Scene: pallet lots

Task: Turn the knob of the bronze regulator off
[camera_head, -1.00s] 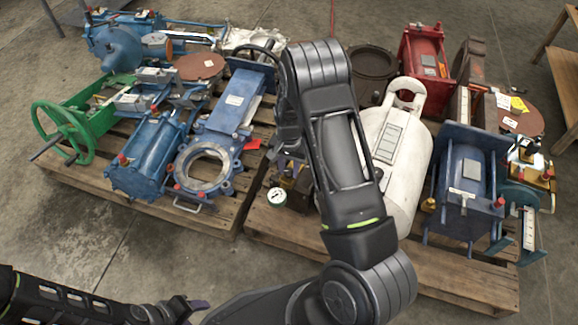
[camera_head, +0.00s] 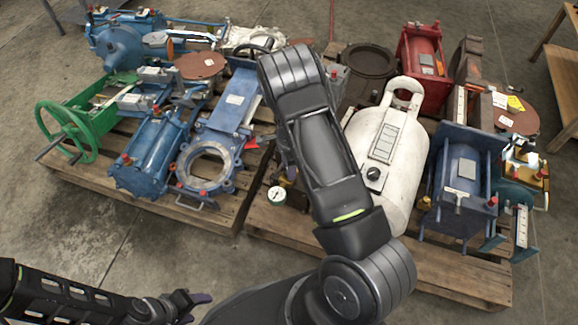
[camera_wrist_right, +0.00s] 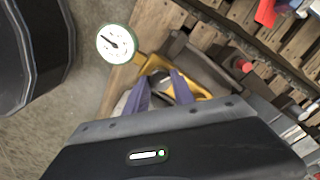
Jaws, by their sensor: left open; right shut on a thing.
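The bronze regulator (camera_wrist_right: 157,63) shows in the right wrist view as a brass-yellow body beside a dark block. Its round white gauge (camera_wrist_right: 117,43) with a green rim is clear there. In the head view the gauge (camera_head: 277,196) shows at the front of the right pallet, and the body is mostly behind my right arm. My right gripper (camera_wrist_right: 161,84) has its purple fingers at the regulator, shut on its knob, which is largely hidden between them. My left gripper (camera_head: 196,300) is open and empty, low over the floor.
A white tank (camera_head: 405,130) with a black knob stands right of my right arm. A blue cylinder unit (camera_head: 465,180) is further right. The left pallet (camera_head: 215,215) carries blue valves and a green handwheel (camera_head: 67,132). The floor in front is clear.

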